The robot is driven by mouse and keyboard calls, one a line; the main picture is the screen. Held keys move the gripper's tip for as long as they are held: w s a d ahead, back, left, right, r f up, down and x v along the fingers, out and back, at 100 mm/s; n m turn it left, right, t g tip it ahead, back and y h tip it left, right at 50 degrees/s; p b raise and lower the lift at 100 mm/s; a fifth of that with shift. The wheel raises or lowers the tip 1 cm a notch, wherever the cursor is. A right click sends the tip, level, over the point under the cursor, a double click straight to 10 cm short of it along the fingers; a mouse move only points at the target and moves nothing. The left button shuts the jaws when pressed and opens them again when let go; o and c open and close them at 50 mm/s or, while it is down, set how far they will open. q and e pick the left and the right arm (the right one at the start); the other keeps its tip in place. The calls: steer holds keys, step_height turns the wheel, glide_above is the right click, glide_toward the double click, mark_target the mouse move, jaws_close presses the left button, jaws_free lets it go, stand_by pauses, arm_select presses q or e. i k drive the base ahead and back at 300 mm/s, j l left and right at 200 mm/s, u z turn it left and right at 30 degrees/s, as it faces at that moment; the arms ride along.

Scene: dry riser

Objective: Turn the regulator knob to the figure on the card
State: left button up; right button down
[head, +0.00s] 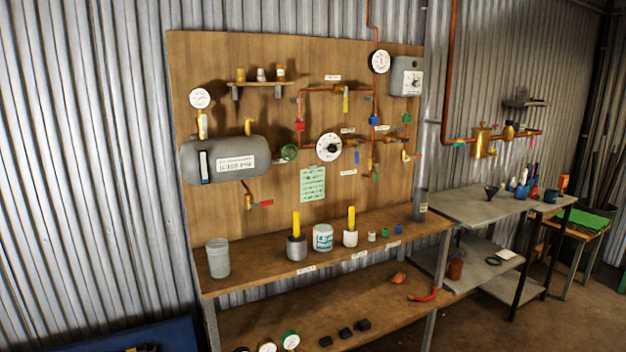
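In the head view a round white dial with a black knob (332,148) is mounted on the wooden board, right of a green handwheel. It looks like the regulator knob; its figures are too small to read. A pale green card (312,184) with lines of writing is fixed to the board below and left of the dial; its text is unreadable from here. Neither of my grippers shows in the head view.
The wooden bench (420,232) below the board holds cans and cups, two with yellow upright pieces. A grey tank (212,172) juts out at left. A grey metal table (468,208) stands at right. Open floor shows at lower right.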

mark_target(333, 149)
steer(key=i+l+u, duration=0.2)
steer(key=i+l, duration=0.15)
steer(key=l, duration=0.3)
steer(key=i+l+u, duration=0.1)
steer(key=l, duration=0.25)
steer(key=i+l+u, duration=0.1)
steer(key=l, duration=0.25)
steer(key=i+l+u, duration=0.1)
steer(key=i+l, duration=0.3)
steer(key=l, duration=0.35)
steer(key=i+l+u, duration=0.15)
steer(key=l, duration=0.2)
